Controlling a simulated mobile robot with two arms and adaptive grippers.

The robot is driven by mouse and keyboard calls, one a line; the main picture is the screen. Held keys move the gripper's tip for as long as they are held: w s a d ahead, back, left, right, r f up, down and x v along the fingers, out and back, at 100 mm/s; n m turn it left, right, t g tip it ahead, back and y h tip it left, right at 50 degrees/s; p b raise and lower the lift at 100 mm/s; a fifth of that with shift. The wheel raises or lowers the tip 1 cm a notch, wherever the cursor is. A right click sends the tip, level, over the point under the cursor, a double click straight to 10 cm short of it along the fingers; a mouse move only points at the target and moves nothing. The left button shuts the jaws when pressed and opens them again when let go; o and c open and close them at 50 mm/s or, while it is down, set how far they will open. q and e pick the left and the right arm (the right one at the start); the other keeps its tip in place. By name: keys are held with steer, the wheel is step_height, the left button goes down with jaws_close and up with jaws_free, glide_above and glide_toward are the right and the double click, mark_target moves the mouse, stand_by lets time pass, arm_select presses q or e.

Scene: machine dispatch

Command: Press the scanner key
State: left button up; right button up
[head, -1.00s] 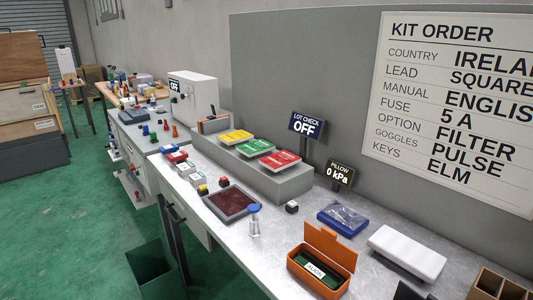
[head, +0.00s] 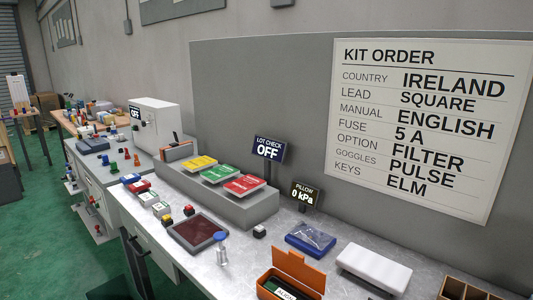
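Neither gripper is in view. No part is clearly labelled as the scanner key. A small dark block with a pale top (head: 259,231) stands on the bench between the dark red pad (head: 198,232) and the blue tray (head: 310,240). A red push button (head: 189,210) and a yellow-topped one (head: 166,219) sit at the pad's back left edge. The lot check display (head: 268,149) reads OFF, and the pillow display (head: 304,194) reads 0 kPa.
A grey riser (head: 240,210) holds yellow, green and red packets. A blue-topped clear bottle (head: 221,248) stands in front of the pad. An open orange case (head: 291,265), a white box (head: 373,268) and a wooden divider box (head: 468,289) fill the right front. Green floor is free at left.

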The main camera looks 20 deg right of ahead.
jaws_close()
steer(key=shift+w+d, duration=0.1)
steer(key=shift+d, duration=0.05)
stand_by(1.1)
